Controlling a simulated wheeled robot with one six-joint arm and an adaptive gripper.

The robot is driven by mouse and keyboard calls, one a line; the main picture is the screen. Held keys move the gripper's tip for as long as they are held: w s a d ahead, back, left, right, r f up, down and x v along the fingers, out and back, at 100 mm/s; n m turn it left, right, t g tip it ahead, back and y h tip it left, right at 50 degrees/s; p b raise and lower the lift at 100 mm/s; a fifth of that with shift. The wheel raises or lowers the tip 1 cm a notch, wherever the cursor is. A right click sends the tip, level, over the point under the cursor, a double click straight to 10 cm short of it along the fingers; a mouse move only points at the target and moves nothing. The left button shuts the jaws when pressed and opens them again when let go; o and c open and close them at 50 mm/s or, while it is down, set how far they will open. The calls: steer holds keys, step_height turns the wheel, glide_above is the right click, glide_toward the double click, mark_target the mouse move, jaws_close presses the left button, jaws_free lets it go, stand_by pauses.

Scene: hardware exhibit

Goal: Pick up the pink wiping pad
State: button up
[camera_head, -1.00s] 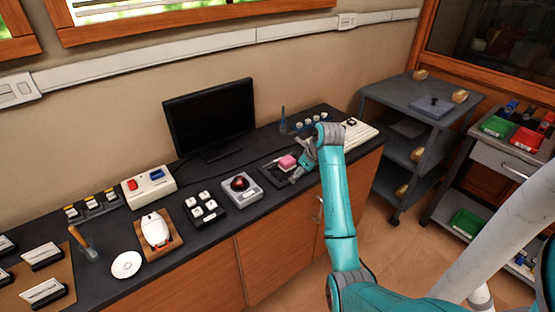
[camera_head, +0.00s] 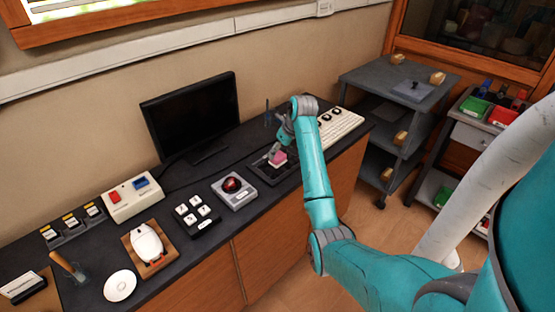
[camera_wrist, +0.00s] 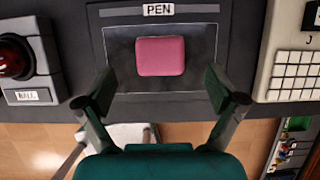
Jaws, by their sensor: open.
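The pink wiping pad (camera_wrist: 160,56) lies on a dark grey tray (camera_wrist: 118,62) labelled "PEN" in the wrist view. In the head view the pad (camera_head: 278,157) shows on the dark counter, partly beside my gripper (camera_head: 275,152). In the wrist view my gripper (camera_wrist: 160,92) is open. Its two fingers are spread to the left and right of the pad, with their tips nearer the picture's bottom than the pad. No contact with the pad shows.
A monitor (camera_head: 192,115) is behind. The counter's front edge runs close below the tray in the wrist view. A grey cart (camera_head: 365,78) stands at right.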

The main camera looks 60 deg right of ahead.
mark_target(278, 155)
steer(key=shift+x, duration=2.3)
steer(key=c, duration=1.2)
step_height(278, 155, up, 10)
steer(key=shift+r, duration=0.1)
steer(key=o, duration=0.5)
steer(key=c, duration=0.4)
steer(key=shift+a, duration=0.1)
